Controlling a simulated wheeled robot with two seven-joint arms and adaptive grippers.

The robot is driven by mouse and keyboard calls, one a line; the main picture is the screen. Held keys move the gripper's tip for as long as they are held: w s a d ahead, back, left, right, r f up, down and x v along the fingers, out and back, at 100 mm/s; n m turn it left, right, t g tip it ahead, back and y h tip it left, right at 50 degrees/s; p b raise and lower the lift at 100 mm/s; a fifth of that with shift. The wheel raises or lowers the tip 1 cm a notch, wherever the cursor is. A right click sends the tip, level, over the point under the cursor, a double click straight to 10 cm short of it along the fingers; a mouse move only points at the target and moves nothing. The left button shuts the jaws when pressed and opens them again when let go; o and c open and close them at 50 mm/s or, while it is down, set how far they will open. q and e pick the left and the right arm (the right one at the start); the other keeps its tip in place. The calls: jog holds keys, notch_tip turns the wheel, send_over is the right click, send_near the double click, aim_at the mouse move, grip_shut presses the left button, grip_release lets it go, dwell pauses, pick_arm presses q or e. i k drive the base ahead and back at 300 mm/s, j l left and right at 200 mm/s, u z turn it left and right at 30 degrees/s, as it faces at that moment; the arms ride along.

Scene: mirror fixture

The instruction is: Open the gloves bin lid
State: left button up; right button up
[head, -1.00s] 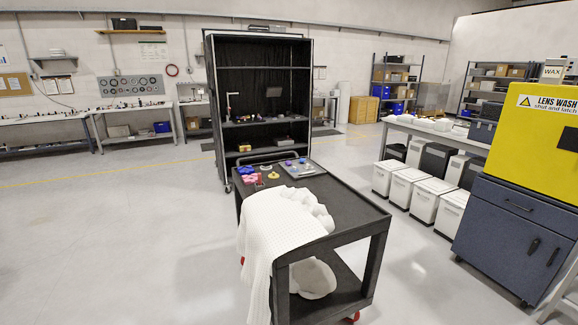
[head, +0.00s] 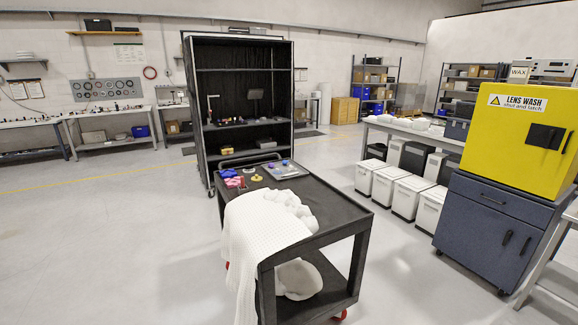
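Several white bins with lids stand in a row on the floor at the right, in front of a long bench. Among them are a near white bin (head: 420,211), one beside it (head: 390,189) and a farther one (head: 371,174). Their lids look shut. Taller bins with dark fronts (head: 412,156) stand behind them. No label is readable, so I cannot tell which is the gloves bin. Neither of my grippers is in view.
A black cart (head: 335,207) with a white cloth (head: 262,232) stands in front. A yellow lens wash cabinet (head: 510,150) sits on a blue cabinet (head: 480,240) at right. A black shelf unit (head: 245,53) stands behind. Floor at left is clear.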

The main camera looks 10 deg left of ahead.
aim_at(417, 183)
jog(key=i+l+z, duration=0.2)
jog(key=i+z, duration=0.15)
jog(key=i+l+z, duration=0.1)
jog(key=i+z, duration=0.55)
jog(key=i, duration=0.15)
jog(key=i+z, duration=0.45)
jog(key=i, duration=1.2)
jog(key=i+u, duration=0.4)
jog(key=i, duration=0.4)
jog(key=i+j, duration=0.25)
jog(key=i, duration=0.2)
jog(key=i+j, duration=0.25)
jog(key=i, duration=0.2)
jog(key=i+j, duration=0.15)
jog(key=j, duration=0.2)
jog(key=i+j+z, duration=0.1)
jog(key=j, duration=0.3)
jog(key=i+j, duration=0.15)
jog(key=j, duration=0.2)
